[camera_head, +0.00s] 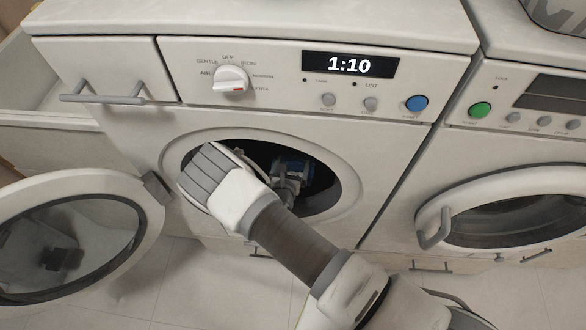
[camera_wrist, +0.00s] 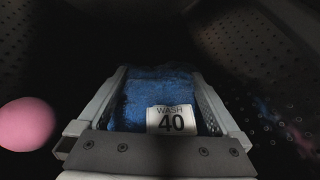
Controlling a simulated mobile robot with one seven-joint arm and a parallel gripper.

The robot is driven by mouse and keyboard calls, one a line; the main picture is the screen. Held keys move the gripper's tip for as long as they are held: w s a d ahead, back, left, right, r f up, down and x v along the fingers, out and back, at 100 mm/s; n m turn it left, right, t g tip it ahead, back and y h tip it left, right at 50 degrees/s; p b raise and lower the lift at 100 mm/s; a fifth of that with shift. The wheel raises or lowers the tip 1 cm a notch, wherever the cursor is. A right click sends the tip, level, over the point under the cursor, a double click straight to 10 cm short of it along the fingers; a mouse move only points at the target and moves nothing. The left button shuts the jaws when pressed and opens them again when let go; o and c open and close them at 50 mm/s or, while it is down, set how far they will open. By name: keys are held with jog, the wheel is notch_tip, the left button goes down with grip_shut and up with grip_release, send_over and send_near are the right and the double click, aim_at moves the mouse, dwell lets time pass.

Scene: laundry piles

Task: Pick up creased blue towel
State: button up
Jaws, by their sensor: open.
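The blue towel (camera_wrist: 150,88) lies in the dark drum of the open machine. In the wrist view it sits between the two fingers of my gripper (camera_wrist: 160,80), and a white tag (camera_wrist: 171,120) reading "WASH 40" lies on its near part. The fingers are open, one on each side of the towel; I cannot tell whether they touch it. In the head view my gripper (camera_head: 288,182) is inside the round opening, with a bit of blue towel (camera_head: 297,163) showing beyond it. The towel's lower part is hidden.
A pink ball (camera_wrist: 26,124) lies left of my gripper in the drum. The perforated drum wall (camera_wrist: 285,95) is close on the right. The machine's round door (camera_head: 150,195) stands open to the left. A second machine with a shut door (camera_head: 447,200) stands to the right.

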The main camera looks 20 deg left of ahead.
jog(key=shift+c, duration=0.3)
jog(key=c, duration=1.4)
jog(key=shift+o, duration=0.2)
jog(key=shift+r, duration=0.15)
